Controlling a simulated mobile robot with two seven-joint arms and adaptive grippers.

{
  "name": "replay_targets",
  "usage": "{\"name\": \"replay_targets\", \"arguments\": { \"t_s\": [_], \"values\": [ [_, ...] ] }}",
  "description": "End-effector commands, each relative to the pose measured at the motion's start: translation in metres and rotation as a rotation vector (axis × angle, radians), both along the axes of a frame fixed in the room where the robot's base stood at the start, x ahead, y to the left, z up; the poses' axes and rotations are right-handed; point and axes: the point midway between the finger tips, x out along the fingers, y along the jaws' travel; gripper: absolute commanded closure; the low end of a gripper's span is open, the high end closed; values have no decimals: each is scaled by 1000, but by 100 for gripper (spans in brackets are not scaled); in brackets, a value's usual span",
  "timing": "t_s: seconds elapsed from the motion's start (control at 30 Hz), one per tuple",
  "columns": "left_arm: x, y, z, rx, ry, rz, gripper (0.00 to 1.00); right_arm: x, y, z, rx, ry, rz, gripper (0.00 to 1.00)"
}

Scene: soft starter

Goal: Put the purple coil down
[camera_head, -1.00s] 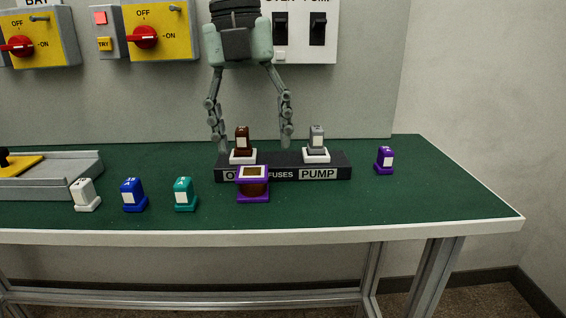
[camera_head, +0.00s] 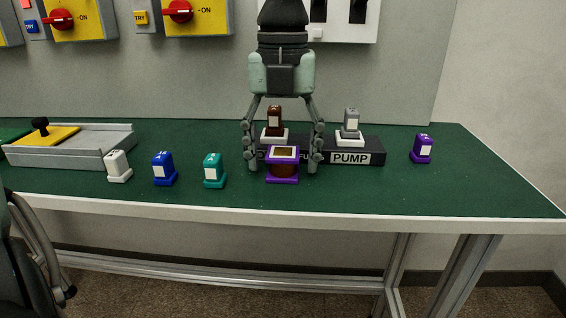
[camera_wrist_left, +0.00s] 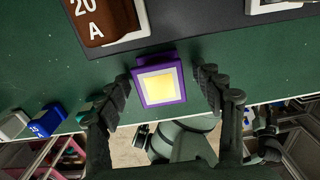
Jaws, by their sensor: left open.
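The purple coil (camera_head: 282,178) stands upright on the green bench, in front of the dark fuse block. It has a purple base and top, a brown middle and a pale square face, which shows in the left wrist view (camera_wrist_left: 160,85). My left gripper (camera_head: 283,165) points down over the coil, open, one finger on each side. In the left wrist view, gaps show between both fingers and the coil. A dark jointed part of mine, perhaps a gripper, shows at the lower left of the head view; its jaws cannot be made out.
The fuse block (camera_head: 372,157) holds a brown fuse (camera_head: 274,118) and a grey fuse (camera_head: 351,119) close behind the coil. White (camera_head: 118,167), blue (camera_head: 163,169) and teal (camera_head: 213,170) fuses stand left. A purple fuse (camera_head: 422,148) stands right. A grey tray (camera_head: 90,153) is far left.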

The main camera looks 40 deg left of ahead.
Motion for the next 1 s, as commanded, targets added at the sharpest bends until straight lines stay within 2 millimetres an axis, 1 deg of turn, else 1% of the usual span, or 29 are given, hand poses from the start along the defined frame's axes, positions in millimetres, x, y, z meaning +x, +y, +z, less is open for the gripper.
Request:
{"name": "replay_targets", "arguments": {
  "t_s": [0.03,0.07,0.53,0.73,0.83,0.97,1.0],
  "values": [
    [0,0,0,0,0,0,34,0,0,0,1,0,0,58],
    [0,0,0,0,0,0,38,0,0,0,1,0,0,58],
    [0,0,1,0,-1,0,96,-1,1,-1,2,5,-1,58],
    [0,0,2,0,-1,0,96,-1,1,0,1,5,-1,58],
    [0,0,6,0,-2,1,96,-1,0,0,0,8,-2,58],
    [1,0,19,0,-4,1,96,-5,-1,0,-3,22,-7,58],
    [1,0,25,0,-4,1,96,-6,-2,0,-5,27,-10,58]
  ]
}}
